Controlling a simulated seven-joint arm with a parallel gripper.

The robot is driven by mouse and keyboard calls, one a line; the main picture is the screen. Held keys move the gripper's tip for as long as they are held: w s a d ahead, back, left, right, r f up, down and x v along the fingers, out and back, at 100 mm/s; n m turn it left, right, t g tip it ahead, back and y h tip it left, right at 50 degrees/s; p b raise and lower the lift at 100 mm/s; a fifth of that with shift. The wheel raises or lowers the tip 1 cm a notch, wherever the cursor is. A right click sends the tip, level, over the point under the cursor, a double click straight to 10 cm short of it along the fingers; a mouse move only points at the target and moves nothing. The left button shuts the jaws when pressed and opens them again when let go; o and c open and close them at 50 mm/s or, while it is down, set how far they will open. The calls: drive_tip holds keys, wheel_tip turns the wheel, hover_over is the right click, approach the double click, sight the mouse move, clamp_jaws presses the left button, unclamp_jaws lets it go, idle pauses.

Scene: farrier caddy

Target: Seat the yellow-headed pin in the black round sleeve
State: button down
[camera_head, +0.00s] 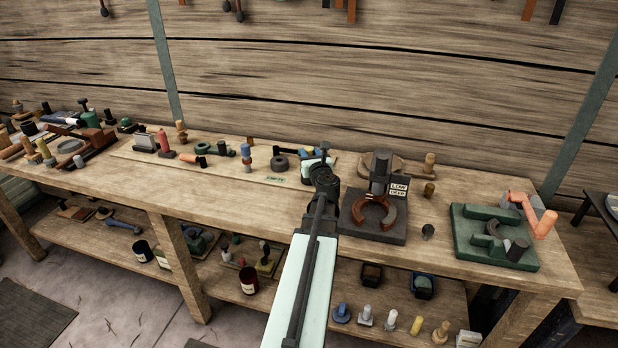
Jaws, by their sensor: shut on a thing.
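My gripper (318,164) is over the back middle of the bench, largely hidden behind my own dark wrist and pale arm. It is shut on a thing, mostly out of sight. A small yellow patch, which looks like the head of the yellow-headed pin (307,150), shows right beside the gripper. I cannot see the pin's shank or its tilt. The black round sleeve is not clear.
A dark stand with a brown horseshoe (374,213) and a sign (398,187) is close right of my wrist. A green fixture (475,240) with an orange arm is at the right end. Clutter fills the left; the bench's front left is clear.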

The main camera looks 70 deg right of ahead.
drive_tip(key=shift+f, duration=1)
idle(1.2)
drive_tip(key=c, duration=0.7)
unclamp_jaws()
drive_tip(key=shift+v, duration=3.75)
